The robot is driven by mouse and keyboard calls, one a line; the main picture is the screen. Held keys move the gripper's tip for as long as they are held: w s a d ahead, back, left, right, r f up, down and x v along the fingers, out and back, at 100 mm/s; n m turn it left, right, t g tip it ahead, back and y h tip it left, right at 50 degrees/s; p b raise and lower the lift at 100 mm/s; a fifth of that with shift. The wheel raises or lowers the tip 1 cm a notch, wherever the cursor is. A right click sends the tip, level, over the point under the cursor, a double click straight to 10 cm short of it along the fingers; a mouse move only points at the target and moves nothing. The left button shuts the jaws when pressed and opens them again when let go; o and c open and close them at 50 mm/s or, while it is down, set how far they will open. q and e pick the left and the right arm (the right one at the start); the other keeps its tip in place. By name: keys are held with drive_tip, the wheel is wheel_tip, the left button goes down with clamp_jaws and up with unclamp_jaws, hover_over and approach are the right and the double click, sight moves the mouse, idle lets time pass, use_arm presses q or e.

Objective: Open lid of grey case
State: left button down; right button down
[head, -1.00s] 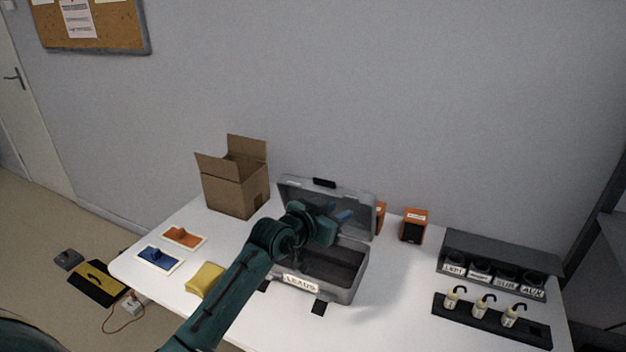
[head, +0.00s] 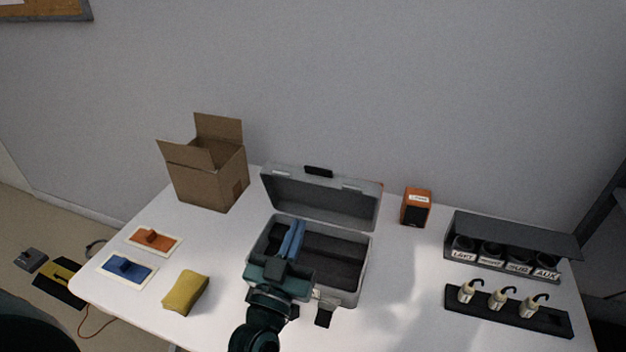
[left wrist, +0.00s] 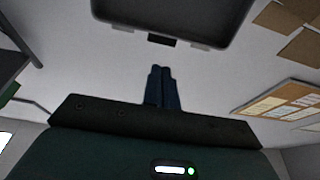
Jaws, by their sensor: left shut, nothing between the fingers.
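The grey case (head: 355,290) stands on the table with its lid (head: 322,201) raised and tilted back on the far side. Its dark interior shows and looks empty where it is not covered. My left gripper (head: 291,237) is over the left part of the open case, with its blue fingers shut and empty, pointing toward the lid. It hides part of the case's front and label. In the left wrist view the shut fingers (left wrist: 162,88) point up toward a dark grey panel (left wrist: 175,12), probably the lid, with a gap between them. My right gripper is not in view.
A cardboard box (head: 208,180) stands behind left. An orange speaker (head: 416,206), a dark socket panel (head: 510,250) and a rack of plugs (head: 510,311) stand right.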

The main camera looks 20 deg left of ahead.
sight(319, 172)
use_arm(q)
drive_tip(key=p+x, duration=0.1)
drive_tip(key=x, duration=0.9)
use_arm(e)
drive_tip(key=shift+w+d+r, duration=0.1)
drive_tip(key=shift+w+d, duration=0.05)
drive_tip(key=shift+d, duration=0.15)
use_arm(q)
drive_tip(key=shift+w+r, duration=0.15)
drive_tip(key=shift+w, duration=0.45)
drive_tip(key=shift+w+r, duration=0.1)
drive_tip(key=shift+w, duration=0.05)
drive_tip(key=x, duration=0.4)
drive_tip(key=shift+w+p, duration=0.25)
drive_tip(key=shift+p, duration=0.1)
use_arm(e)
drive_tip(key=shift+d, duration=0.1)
